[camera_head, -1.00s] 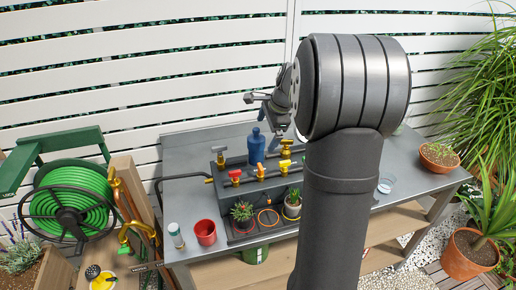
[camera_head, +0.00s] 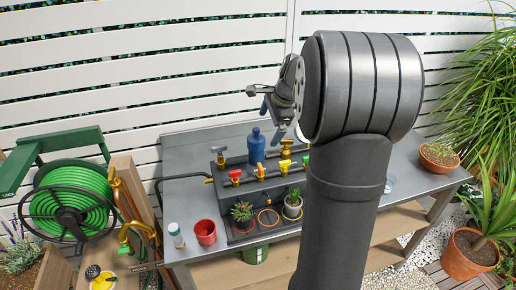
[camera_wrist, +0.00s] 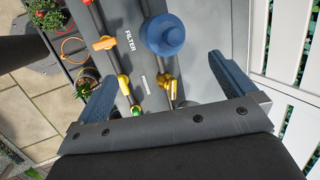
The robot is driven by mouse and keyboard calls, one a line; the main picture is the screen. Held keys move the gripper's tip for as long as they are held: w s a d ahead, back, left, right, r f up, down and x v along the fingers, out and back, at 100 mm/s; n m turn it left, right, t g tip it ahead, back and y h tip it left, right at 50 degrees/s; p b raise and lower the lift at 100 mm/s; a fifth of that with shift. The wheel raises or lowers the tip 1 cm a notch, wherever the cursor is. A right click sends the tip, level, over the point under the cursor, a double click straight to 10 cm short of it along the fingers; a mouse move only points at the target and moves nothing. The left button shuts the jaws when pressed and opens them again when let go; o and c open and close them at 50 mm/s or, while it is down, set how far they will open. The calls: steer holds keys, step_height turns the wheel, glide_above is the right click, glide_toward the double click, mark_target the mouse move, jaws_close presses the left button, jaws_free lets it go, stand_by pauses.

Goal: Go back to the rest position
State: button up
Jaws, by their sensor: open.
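My gripper (camera_head: 283,120) is in the air above the grey table (camera_head: 190,142), to the right of the blue bottle (camera_head: 256,146), with my dark arm filling the middle right of the head view. In the wrist view my gripper (camera_wrist: 165,95) has its two blue fingers wide apart with nothing held between them. Beneath it the wrist view shows the blue bottle (camera_wrist: 165,34) from above, on the dark valve box labelled FILTER.
Valves with red, orange and yellow handles (camera_head: 260,172) top the box. Two small cactus pots (camera_head: 292,204) stand in front, beside a red cup (camera_head: 205,232). A green hose reel (camera_head: 70,205) is at left, a terracotta succulent pot (camera_head: 438,156) at right.

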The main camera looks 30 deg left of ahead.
steer(key=v, duration=0.7)
